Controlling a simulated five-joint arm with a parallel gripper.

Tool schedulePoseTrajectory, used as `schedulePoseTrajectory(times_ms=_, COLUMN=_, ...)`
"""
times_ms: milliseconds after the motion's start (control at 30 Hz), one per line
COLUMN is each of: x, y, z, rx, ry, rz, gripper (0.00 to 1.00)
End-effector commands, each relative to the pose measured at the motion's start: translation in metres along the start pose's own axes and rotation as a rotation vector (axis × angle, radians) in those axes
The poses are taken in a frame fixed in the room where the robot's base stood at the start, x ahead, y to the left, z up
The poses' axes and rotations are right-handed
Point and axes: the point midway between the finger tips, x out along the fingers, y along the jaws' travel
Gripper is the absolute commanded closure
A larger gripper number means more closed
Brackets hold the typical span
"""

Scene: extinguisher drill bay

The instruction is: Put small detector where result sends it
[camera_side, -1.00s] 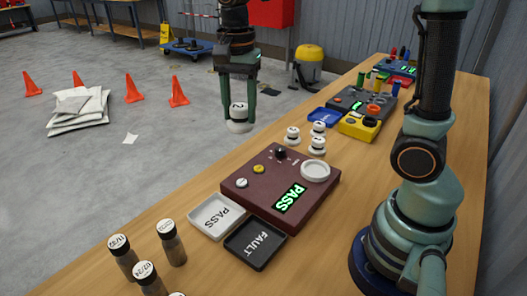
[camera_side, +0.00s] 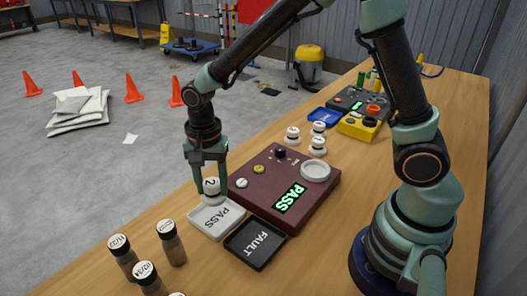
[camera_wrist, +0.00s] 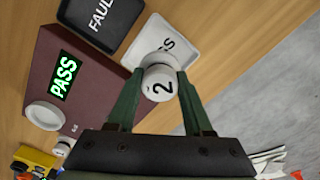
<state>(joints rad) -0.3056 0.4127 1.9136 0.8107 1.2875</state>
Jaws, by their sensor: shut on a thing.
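My gripper (camera_side: 211,186) is shut on a small white detector (camera_side: 211,188) marked "2". The detector is upright over the white PASS tray (camera_side: 222,222); I cannot tell whether it touches the tray floor. In the wrist view the detector (camera_wrist: 159,83) sits between my green fingers, with the PASS tray (camera_wrist: 183,43) behind it. The maroon tester (camera_side: 262,200) has a lit green display (camera_side: 289,198) reading PASS. The black FAULT tray (camera_side: 255,243) is empty, beside the PASS tray.
Several small white detectors (camera_side: 318,145) stand behind the tester. Labelled bottles (camera_side: 171,243) stand at the front left. A yellow box (camera_side: 358,127) and a blue tray (camera_side: 325,115) lie farther back.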

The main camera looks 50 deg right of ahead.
Motion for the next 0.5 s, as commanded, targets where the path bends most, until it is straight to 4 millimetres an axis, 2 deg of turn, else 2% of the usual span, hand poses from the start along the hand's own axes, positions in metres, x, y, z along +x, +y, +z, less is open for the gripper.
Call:
schedulePoseTrajectory(times_ms=100, x=0.018, y=0.001, z=0.000, rx=0.000, ry=-0.001, rz=0.002, gripper=1.00)
schedulePoseTrajectory(times_ms=267, x=0.029, y=0.000, z=0.000, rx=0.000, ry=0.000, rz=0.001, gripper=1.00)
schedulePoseTrajectory(times_ms=500, x=0.059, y=0.001, z=0.000, rx=0.000, ry=-0.001, rz=0.002, gripper=1.00)
